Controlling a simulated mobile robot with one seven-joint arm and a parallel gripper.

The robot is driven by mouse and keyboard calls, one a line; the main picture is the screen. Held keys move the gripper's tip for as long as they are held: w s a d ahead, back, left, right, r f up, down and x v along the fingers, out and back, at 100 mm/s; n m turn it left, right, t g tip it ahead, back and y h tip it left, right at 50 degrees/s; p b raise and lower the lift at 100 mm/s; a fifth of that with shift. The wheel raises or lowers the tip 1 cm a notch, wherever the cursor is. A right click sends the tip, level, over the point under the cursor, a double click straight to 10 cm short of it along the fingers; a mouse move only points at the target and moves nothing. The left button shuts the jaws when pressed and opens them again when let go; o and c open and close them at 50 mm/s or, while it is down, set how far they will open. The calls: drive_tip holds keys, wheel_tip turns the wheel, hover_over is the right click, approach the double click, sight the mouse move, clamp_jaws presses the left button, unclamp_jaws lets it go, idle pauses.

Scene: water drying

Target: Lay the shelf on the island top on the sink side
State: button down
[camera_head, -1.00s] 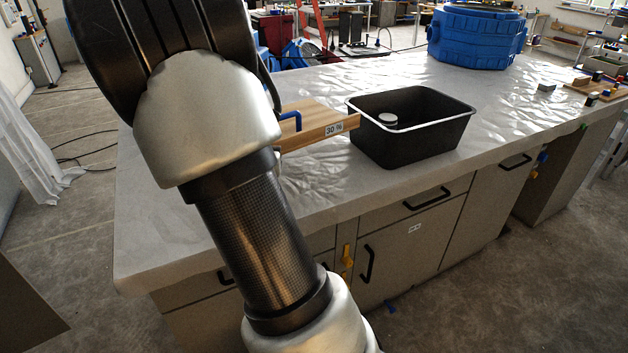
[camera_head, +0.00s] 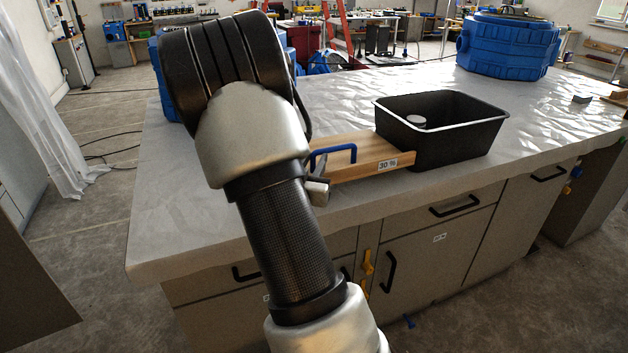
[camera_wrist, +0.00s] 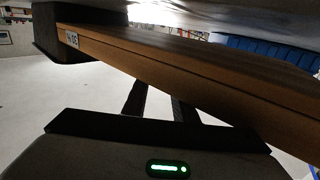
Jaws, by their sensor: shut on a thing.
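The shelf is a light wooden board (camera_head: 365,151) with a blue handle (camera_head: 335,151) on top and a "30 %" label on its front edge. It is at the left of the black basin on the island top (camera_head: 190,215), and its right end overlaps the basin's lower left corner in the picture. I cannot tell whether its underside touches the top. In the wrist view the shelf (camera_wrist: 200,75) runs diagonally across. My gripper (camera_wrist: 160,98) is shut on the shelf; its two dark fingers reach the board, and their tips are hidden. My arm hides the shelf's left part in the head view.
A large blue container (camera_head: 508,45) stands at the far right. Crumpled clear sheeting covers the top. The front left of the top is bare.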

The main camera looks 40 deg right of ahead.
drive_tip(key=shift+f+b, duration=0.4)
drive_tip(key=shift+f, duration=1.7)
drive_tip(key=c, duration=1.3)
unclamp_jaws()
drive_tip(key=shift+f, duration=0.1)
drive_tip(key=shift+c, duration=0.2)
drive_tip(key=p+v, duration=0.1)
drive_tip(key=v, duration=1.1)
